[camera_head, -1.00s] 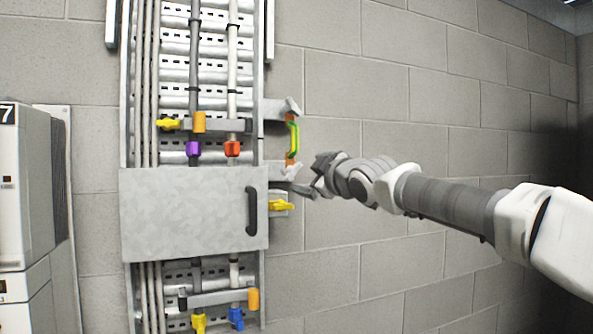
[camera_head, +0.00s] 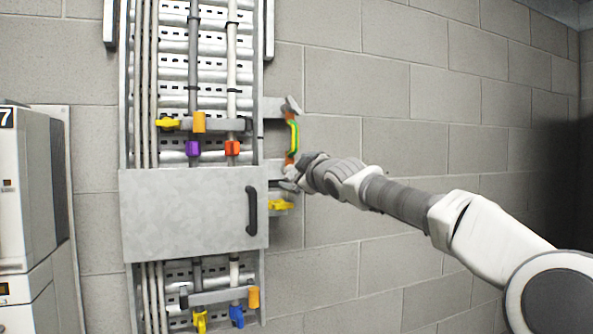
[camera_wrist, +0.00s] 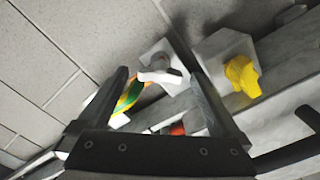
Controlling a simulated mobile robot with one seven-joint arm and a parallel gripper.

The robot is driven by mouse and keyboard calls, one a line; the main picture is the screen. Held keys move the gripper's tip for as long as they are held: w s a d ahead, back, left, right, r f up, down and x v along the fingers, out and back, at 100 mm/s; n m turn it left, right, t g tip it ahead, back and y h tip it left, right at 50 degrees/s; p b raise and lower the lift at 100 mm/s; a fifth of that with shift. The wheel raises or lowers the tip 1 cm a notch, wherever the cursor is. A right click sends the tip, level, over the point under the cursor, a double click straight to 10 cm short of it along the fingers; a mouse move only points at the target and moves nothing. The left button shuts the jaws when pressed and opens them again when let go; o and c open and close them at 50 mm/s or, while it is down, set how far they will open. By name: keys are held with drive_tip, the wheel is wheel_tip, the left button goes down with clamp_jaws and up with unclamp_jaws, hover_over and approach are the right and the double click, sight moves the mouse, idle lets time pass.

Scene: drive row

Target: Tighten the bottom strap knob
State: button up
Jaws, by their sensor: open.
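The bottom strap knob (camera_wrist: 160,74) is a pale grey winged knob on a grey plate at the lower end of the green-and-yellow strap (camera_head: 293,138). In the wrist view it lies between the two dark fingers of my gripper (camera_wrist: 150,58). My gripper is open, and I cannot tell whether either finger touches the knob. In the head view my gripper (camera_head: 291,178) is at the strap's lower end and mostly hides this knob. The upper strap knob (camera_head: 291,104) is in plain view above. The strap also shows in the wrist view (camera_wrist: 128,97).
A yellow knob (camera_head: 280,204) on a side bracket sits just below my gripper; it also shows in the wrist view (camera_wrist: 241,76). A grey cover panel (camera_head: 180,215) with a black handle (camera_head: 251,210) is to the left. The block wall (camera_head: 420,95) to the right is bare.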

drive_tip(key=shift+c, duration=0.3)
drive_tip(key=c, duration=1.3)
drive_tip(key=shift+m, duration=0.4)
drive_tip(key=m, duration=0.3)
drive_tip(key=shift+m+b, duration=0.4)
drive_tip(key=m+b, duration=0.1)
drive_tip(key=m, duration=0.4)
drive_tip(key=shift+b, duration=0.35)
drive_tip(key=m+b, duration=0.1)
drive_tip(key=m, duration=0.4)
drive_tip(key=shift+m, duration=2.4)
